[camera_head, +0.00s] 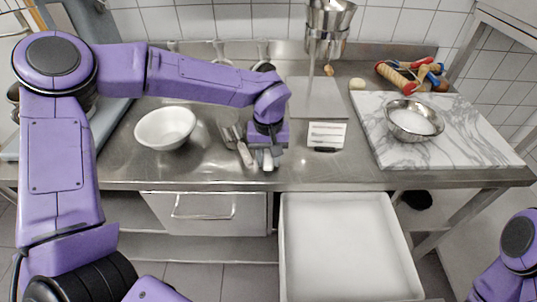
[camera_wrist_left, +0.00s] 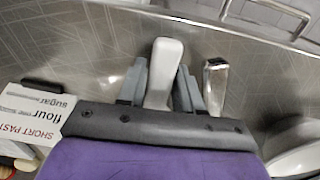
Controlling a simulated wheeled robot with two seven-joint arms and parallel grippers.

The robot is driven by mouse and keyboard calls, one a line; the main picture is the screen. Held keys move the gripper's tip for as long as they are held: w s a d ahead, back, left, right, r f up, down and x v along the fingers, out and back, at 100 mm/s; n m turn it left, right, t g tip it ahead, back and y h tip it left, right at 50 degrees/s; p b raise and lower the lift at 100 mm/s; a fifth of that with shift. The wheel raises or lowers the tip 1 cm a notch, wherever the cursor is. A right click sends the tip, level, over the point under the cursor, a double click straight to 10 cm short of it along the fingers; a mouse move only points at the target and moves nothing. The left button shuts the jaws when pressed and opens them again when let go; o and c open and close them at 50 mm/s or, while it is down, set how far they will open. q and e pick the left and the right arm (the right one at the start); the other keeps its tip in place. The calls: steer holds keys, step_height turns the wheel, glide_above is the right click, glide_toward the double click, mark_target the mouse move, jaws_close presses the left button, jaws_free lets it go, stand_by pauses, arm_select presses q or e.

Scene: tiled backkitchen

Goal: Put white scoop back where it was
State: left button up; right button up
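The white scoop (camera_head: 268,162) is at the front of the steel counter in the head view, mostly hidden under my left gripper (camera_head: 266,160). In the left wrist view its white end (camera_wrist_left: 165,62) lies between the two grey fingers of my left gripper (camera_wrist_left: 163,82). The fingers sit close against it on both sides, so the gripper looks shut on it. Whether the scoop touches the counter is hard to tell. My right gripper is out of view; only a part of the right arm shows at the lower right.
Metal-handled utensils (camera_head: 241,146) lie just left of the scoop. A white bowl (camera_head: 166,128) stands further left. A label card (camera_head: 326,135) stands to the right. A metal bowl of white powder (camera_head: 414,120) is on the marble board (camera_head: 455,145). A white bin (camera_head: 345,245) is below the counter.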

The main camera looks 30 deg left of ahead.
arm_select(q)
step_height(320, 180, up, 12)
steer(key=shift+r, duration=0.2)
stand_by(0.4)
